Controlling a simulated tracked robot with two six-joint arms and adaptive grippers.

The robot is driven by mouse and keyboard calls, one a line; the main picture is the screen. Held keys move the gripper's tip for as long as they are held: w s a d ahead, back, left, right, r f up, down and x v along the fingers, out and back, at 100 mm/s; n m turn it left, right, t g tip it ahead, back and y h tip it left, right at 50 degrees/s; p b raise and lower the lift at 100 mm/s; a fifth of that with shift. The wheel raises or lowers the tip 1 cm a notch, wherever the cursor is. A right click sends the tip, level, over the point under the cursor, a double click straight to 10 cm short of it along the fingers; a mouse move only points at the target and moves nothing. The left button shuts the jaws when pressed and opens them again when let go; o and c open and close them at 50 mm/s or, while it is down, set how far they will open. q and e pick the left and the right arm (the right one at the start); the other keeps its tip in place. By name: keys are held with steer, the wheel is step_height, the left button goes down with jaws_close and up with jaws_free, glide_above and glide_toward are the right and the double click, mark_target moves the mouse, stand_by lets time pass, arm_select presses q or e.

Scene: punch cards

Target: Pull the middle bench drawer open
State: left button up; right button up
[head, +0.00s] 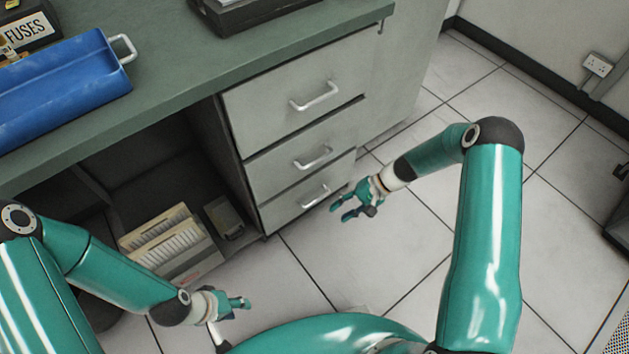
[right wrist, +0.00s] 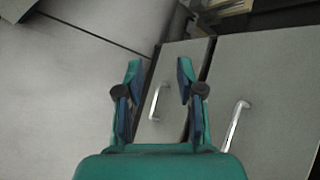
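The bench has a stack of three grey drawers with silver bar handles. The middle drawer (head: 285,160) looks shut and flush with the others; its handle (head: 314,158) is clear of both grippers. My right gripper (head: 345,207) is open and empty, in front of the bottom drawer's right side. In the right wrist view, the bottom drawer's handle (right wrist: 156,102) shows between the spread fingers (right wrist: 158,82), apart from them. The middle drawer's handle (right wrist: 236,125) is to the right there. My left gripper (head: 233,320) looks open and empty, low at the front.
The top drawer (head: 270,105) is shut above. A blue tray (head: 65,85) and a fuses box (head: 28,25) stand on the green benchtop (head: 190,65). A box of cards (head: 165,245) sits under the bench.

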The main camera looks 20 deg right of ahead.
steer(key=w+d+f+t+y+b, duration=0.3)
steer(key=w+d+b, duration=0.2)
steer(key=w+b, duration=0.15)
steer(key=n+t+y+b, duration=0.1)
steer(key=t+y+b, duration=0.2)
steer(key=b, duration=0.2)
glide_toward(317, 161)
steer(key=x, duration=0.3)
steer(key=b+x, duration=0.1)
steer(key=x, duration=0.2)
steer(key=b+x, duration=0.1)
steer(key=x, duration=0.3)
steer(key=shift+f, duration=0.35)
arm_select(q)
step_height(317, 161, down, 17)
arm_select(e)
steer(key=c, duration=0.6)
jaws_close()
